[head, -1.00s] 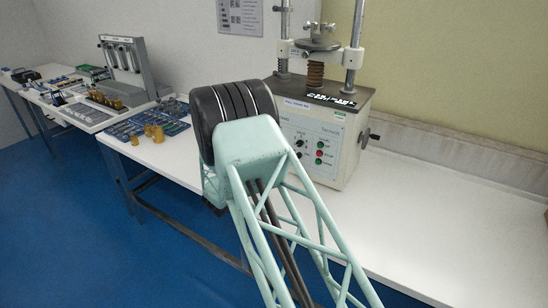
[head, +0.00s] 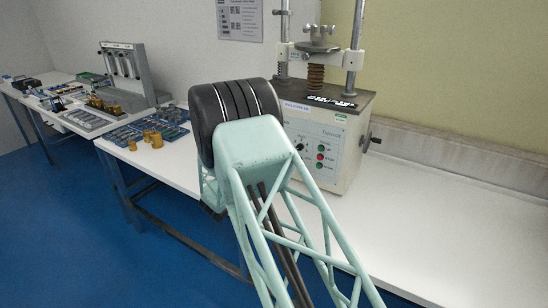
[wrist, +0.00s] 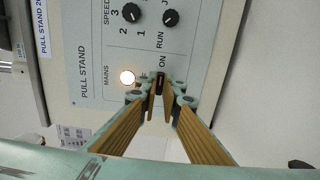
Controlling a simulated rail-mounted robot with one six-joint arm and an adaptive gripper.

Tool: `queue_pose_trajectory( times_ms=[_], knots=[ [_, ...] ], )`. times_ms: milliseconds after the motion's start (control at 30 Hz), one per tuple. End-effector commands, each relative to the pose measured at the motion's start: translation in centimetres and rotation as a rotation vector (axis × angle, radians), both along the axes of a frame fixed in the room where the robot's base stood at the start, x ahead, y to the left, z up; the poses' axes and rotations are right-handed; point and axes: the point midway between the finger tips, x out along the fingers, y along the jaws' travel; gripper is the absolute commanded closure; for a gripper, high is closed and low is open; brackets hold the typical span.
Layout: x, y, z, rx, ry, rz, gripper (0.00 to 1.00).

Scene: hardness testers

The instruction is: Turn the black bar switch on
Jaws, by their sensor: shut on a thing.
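The pull stand's grey control panel (wrist: 90,70) appears sideways in the wrist view. The black bar switch (wrist: 162,79) sits beside the printed word ON, next to a lit round MAINS lamp (wrist: 127,77). My gripper (wrist: 162,96) is closed at the switch, with its fingertips on either side of the dark bar. The fingertips cover part of the switch. In the head view the pull stand (head: 345,155) stands on the white bench. There my own arm hides the gripper and the switch.
Two black knobs (wrist: 131,12) are on the panel above the switch. Green and red buttons (head: 320,157) are on the machine's front, and a side handle (head: 372,140) sticks out at right. The white bench (head: 440,200) is clear to the right. Gold cups (head: 152,137) stand at left.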

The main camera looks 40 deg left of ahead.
Motion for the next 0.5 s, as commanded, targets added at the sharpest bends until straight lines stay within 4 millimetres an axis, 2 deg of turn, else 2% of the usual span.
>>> queue_pose_trajectory(
  times_ms=[367, 400, 500],
  knots=[
    [-0.01, -0.02, -0.03, 0.005, 0.001, 0.000, 1.00],
    [-0.01, -0.02, -0.03, 0.005, 0.001, 0.000, 0.93],
    [-0.01, -0.02, -0.03, 0.005, 0.001, 0.000, 0.84]
  ],
)
